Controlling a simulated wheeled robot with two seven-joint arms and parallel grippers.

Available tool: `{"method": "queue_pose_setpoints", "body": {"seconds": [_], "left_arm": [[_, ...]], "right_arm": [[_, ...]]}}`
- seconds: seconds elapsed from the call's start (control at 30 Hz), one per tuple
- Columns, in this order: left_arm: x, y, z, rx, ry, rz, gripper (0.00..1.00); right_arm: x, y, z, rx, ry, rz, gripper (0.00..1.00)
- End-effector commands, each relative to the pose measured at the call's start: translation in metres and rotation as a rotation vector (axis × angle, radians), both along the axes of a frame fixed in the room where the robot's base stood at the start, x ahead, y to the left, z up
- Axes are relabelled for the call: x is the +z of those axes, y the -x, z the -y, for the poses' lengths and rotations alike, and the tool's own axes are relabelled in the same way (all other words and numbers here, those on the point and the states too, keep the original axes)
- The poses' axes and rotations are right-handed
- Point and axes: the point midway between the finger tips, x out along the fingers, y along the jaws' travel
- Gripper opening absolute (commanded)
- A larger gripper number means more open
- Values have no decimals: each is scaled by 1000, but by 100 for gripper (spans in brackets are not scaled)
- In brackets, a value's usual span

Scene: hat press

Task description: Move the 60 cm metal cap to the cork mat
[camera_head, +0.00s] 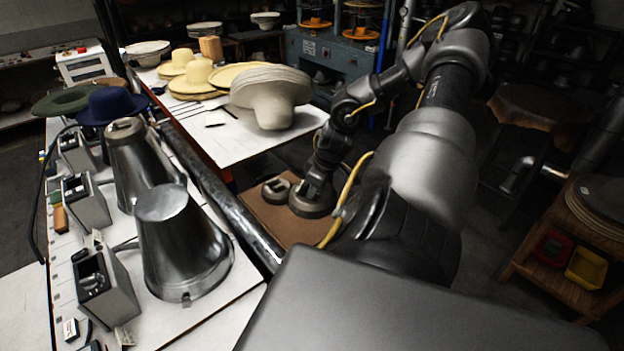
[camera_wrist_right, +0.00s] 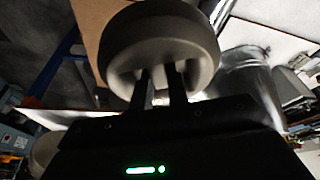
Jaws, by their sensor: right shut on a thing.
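A round grey metal cap (camera_head: 312,205) is at the jaws of my right gripper (camera_head: 319,182), over the brown cork mat (camera_head: 265,219). I cannot tell whether the cap touches the mat. In the right wrist view the cap (camera_wrist_right: 165,28) fills the top middle, and the two fingers (camera_wrist_right: 161,76) are close together on its recessed grip. Part of the mat (camera_wrist_right: 92,22) shows behind it. A second, smaller grey cap (camera_head: 276,187) sits on the mat, left of the held one. My right arm hides the mat's right side. My left gripper is not in view.
A white table (camera_head: 240,142) with felt hats (camera_head: 270,92) stands behind the mat. A dark pipe (camera_head: 225,200) runs along its left. Metal cones (camera_head: 180,245) and control boxes (camera_head: 100,285) crowd the left bench. A wooden cart (camera_head: 545,262) stands at the right.

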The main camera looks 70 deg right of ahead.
Motion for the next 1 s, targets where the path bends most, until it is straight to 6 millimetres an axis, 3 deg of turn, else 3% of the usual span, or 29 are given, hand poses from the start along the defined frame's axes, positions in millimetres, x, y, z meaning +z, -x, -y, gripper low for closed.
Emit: {"method": "queue_pose_setpoints", "body": {"seconds": [0.23,0.47,0.8,1.0], "left_arm": [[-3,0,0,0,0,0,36],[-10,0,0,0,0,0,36],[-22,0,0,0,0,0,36],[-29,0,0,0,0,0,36]], "right_arm": [[-23,6,-18,9,-2,-4,0],[-60,5,-59,47,-9,4,0],[-107,-16,-150,201,-12,15,0],[-119,-37,-210,348,-8,17,0]]}}
